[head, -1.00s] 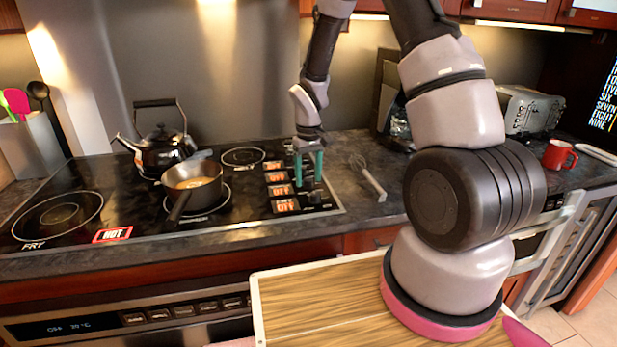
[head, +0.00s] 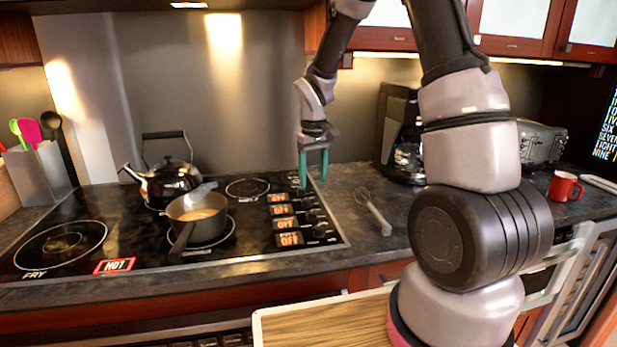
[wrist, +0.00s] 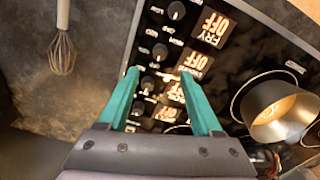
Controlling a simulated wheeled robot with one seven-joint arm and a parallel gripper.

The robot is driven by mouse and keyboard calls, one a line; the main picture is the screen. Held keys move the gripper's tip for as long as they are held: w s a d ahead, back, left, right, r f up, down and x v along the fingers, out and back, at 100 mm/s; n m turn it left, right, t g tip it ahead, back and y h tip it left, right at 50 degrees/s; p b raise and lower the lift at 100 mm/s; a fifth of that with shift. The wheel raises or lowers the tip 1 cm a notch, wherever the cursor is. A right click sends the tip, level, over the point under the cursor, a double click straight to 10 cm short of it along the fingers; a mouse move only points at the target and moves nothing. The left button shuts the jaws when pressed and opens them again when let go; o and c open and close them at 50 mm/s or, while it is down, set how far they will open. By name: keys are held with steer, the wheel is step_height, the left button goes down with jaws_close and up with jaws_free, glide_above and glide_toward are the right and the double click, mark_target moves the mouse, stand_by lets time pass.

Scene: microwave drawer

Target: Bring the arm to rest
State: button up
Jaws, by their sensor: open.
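My gripper (head: 313,168) hangs above the right side of the black cooktop (head: 140,232), near the column of knobs. Its two green fingers point down, spread apart with nothing between them. In the wrist view, the gripper (wrist: 160,75) is over the knobs and their displays (wrist: 210,28), apart from them as far as I can tell. The displays (head: 287,222) glow orange and several read OFF.
A pan with yellowish contents (head: 196,212) and a black kettle (head: 166,182) stand on the cooktop. A whisk (head: 374,213) lies on the counter to its right. A coffee maker (head: 402,125), toaster (head: 540,143) and red mug (head: 564,186) stand farther right.

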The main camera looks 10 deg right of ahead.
steer(key=s+d+r+m+t+y, duration=0.1)
steer(key=s+d+r+m+t, duration=0.1)
steer(key=s+r, duration=0.9)
steer(key=s+d+r+m+t+y, duration=0.1)
steer(key=s+d+r+m+t, duration=0.2)
steer(key=s+r, duration=0.8)
step_height(320, 180, up, 4)
steer(key=shift+d+f+m+t, duration=0.25)
steer(key=shift+d+m+t, duration=0.1)
steer(key=shift+m+t, duration=0.8)
steer(key=shift+w, duration=0.1)
stand_by(0.4)
